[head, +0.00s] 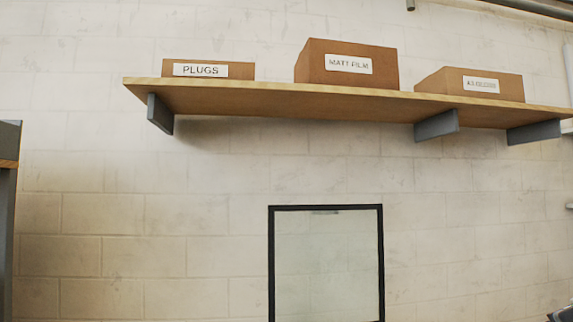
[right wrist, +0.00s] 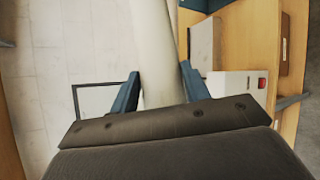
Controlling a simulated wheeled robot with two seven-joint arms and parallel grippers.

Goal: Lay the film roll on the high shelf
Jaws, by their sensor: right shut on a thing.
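The film roll (right wrist: 157,45) is a long pale cylinder in the right wrist view. My right gripper (right wrist: 160,82) has its two blue fingers closed on either side of the roll and holds it. The roll's far end runs out of the top of that view. The high shelf (head: 300,103) is a wooden board on grey brackets, seen from below on the wall in the head view. Its top surface is mostly hidden from this low angle. The roll does not show in the head view, and my left gripper is in neither view.
On the shelf stand cardboard boxes: a PLUGS box (head: 243,71) at left, a MATT FILM box (head: 312,70) in the middle and another box (head: 440,82) at right. Gaps separate them. A black-framed panel (head: 325,265) is below. The wrist view shows a white unit with a red switch (right wrist: 232,84).

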